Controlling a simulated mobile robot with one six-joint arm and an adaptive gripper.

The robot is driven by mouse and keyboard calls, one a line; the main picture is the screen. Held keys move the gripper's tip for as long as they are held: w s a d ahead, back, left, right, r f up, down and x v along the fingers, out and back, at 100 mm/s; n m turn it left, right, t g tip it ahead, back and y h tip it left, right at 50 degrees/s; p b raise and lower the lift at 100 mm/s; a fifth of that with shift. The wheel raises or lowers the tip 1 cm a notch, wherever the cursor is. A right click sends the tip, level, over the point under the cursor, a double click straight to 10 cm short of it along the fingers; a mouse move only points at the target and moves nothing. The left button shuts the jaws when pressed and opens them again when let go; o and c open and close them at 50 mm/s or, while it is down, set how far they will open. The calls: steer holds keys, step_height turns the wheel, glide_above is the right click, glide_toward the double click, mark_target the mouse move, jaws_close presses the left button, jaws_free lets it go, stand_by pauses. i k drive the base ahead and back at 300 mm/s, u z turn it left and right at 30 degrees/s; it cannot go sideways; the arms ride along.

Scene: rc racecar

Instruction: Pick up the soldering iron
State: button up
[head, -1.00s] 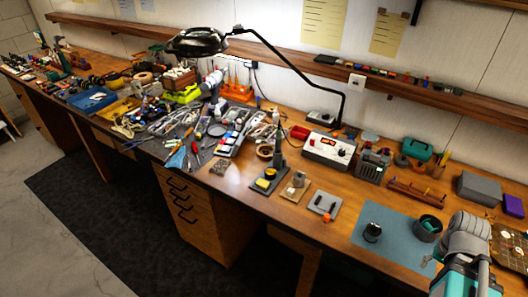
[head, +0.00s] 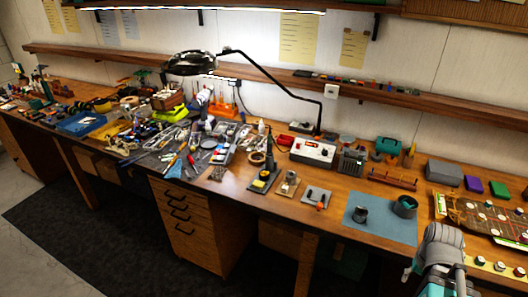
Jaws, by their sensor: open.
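The soldering iron (head: 272,161) appears to be the dark, slim upright tool in a small dark stand (head: 258,188) with a yellow pad, near the front edge of the bench. Its details are too small to make out. My arm shows at the lower right, beyond the blue mat. Only a small part of my gripper (head: 409,270) seems to show at the arm's left side. It is open, holds nothing that I can see, and is far to the right of the iron.
A white station (head: 312,151) stands behind the iron's stand. Small holders (head: 288,184) and a grey plate (head: 316,197) lie to its right. Crowded tools fill the bench to the left. A lamp (head: 190,62) arches above. The blue mat (head: 380,226) holds two dark cups.

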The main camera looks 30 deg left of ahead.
mark_target(269, 153)
steer(key=u, duration=0.85)
steer(key=i, duration=1)
steer(key=z, duration=0.05)
